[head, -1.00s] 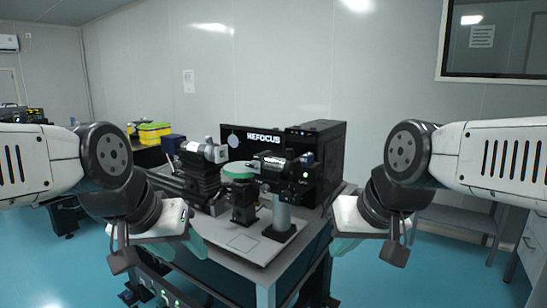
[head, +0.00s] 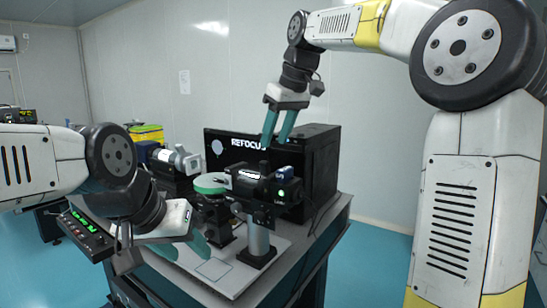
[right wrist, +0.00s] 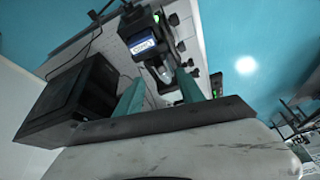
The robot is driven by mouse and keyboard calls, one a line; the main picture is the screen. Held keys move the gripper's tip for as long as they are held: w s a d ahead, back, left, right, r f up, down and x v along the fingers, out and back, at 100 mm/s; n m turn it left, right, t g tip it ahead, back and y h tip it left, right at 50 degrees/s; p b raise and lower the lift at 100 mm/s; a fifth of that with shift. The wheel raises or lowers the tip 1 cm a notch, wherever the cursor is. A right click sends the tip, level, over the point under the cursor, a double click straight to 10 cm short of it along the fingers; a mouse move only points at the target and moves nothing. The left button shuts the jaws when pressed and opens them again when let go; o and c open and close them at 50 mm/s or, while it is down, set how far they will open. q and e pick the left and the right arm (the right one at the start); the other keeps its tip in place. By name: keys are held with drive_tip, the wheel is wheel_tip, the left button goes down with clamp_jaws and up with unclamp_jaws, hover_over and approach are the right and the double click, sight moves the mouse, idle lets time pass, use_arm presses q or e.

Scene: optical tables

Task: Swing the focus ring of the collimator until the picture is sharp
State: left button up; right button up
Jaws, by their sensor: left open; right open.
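The collimator appears to be the black labelled unit (head: 262,183) on a silver post (head: 257,238), with a green light on its near end. It also shows in the right wrist view (right wrist: 143,47). I cannot clearly make out its focus ring. My right gripper (head: 276,140) is open, its teal fingers pointing down above and behind the unit. In the right wrist view, the unit lies beyond and between the fingers (right wrist: 160,84). My left gripper (head: 190,245) is open and low at the table's left front, apart from the unit. No sharp or blurred picture can be read.
A black box (head: 322,165) marked REFOCUS stands behind the unit. A green-topped round mount (head: 210,183) and a silver cylinder device (head: 178,160) stand to the left. The pale base plate (head: 213,270) is bare in front. A cable hangs at the box's right.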

sight(266, 162)
drive_tip(key=x, duration=0.7)
drive_tip(key=shift+w+a+f, duration=0.15)
drive_tip(key=shift+w+f, duration=0.1)
drive_tip(key=shift+f, duration=0.05)
clamp_jaws()
